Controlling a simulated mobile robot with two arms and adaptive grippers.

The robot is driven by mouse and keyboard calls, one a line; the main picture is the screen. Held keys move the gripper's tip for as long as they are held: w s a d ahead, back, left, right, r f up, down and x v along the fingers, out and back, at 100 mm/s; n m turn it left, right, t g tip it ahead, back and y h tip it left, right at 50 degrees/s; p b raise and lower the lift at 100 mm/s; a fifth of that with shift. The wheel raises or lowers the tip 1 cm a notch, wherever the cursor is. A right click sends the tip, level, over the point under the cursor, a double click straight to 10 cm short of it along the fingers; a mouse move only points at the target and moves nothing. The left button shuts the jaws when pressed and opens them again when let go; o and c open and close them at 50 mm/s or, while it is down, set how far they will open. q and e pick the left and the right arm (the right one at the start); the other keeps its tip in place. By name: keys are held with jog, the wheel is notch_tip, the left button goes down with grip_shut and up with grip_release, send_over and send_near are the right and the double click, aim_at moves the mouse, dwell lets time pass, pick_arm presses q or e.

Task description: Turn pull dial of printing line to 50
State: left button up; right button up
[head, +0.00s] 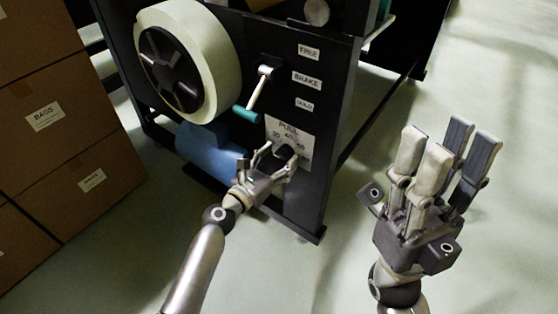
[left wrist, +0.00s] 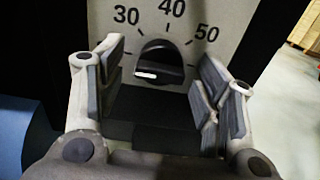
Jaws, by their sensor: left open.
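The pull dial (left wrist: 160,64) is a round black knob on a pale scale plate (head: 300,135) marked 30, 40 and 50. In the left wrist view its white mark points left and slightly down, below the 30. My left gripper (head: 275,157) is open, its fingers on either side of the dial; it also shows in the left wrist view (left wrist: 160,80). I see no clear contact with the knob. In the head view the fingers partly cover the dial (head: 285,151). My right gripper (head: 447,155) is open and empty, fingers upward, away from the machine.
Above the plate are a lever (head: 260,88) and labels, one reading BRAKE (head: 307,80). A large pale roll (head: 222,65) and a blue cylinder (head: 205,150) sit to the left. Cardboard boxes (head: 70,130) stand at far left. The floor at right is clear.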

pick_arm(q)
jog(key=shift+w+d, duration=0.15)
jog(key=c, duration=1)
